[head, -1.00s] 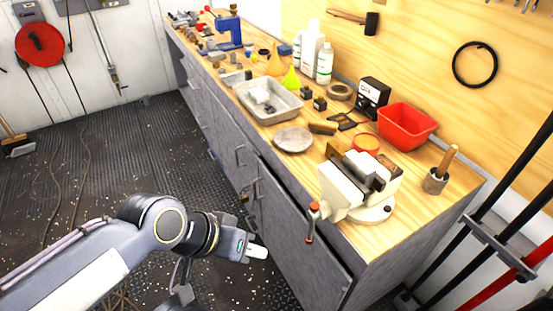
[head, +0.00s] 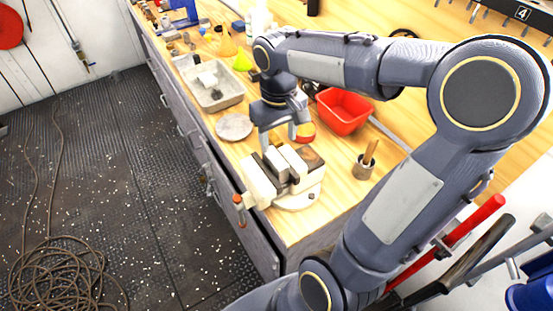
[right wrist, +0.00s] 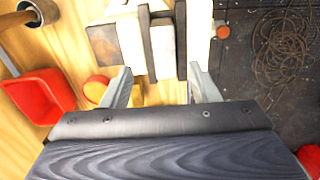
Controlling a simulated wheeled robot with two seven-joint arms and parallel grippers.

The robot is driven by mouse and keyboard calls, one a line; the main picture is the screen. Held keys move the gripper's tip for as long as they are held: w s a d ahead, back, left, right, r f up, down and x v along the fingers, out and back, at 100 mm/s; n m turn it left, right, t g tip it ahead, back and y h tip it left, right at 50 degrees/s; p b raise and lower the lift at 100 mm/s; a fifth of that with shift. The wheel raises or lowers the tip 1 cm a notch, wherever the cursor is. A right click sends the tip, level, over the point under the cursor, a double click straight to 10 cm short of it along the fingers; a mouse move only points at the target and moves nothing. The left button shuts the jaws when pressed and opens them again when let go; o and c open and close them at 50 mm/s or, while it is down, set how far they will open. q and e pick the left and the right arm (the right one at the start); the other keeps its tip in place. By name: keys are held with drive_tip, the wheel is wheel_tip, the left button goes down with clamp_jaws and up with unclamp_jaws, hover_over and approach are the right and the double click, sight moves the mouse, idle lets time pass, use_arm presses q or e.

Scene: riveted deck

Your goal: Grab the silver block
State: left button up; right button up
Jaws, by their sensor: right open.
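The silver block (right wrist: 163,48) is held upright between the dark jaw faces of a white bench vise (right wrist: 130,45). In the head view the block (head: 279,162) and the vise (head: 262,188) stand near the bench's front edge. My right gripper (head: 283,136) hangs over the vise, pointing down, open and empty. In the right wrist view its two fingertips (right wrist: 160,72) are spread, one to each side of the block's near end; I cannot tell their height above it. My left gripper is not in view.
A brown block (head: 309,157) sits at the vise's back. A red bin (head: 343,110), a round grey plate (head: 234,127), a grey tray (head: 213,98) and a pot with a wooden handle (head: 364,165) stand around. Coiled cable (head: 60,280) lies on the floor.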

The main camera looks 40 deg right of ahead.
sight(275, 157)
drive_tip(key=f, duration=0.4)
drive_tip(key=f+p, duration=0.1)
drive_tip(key=f, duration=0.1)
drive_tip(key=shift+w+a+f, duration=0.25)
drive_tip(key=shift+f, duration=0.15)
clamp_jaws()
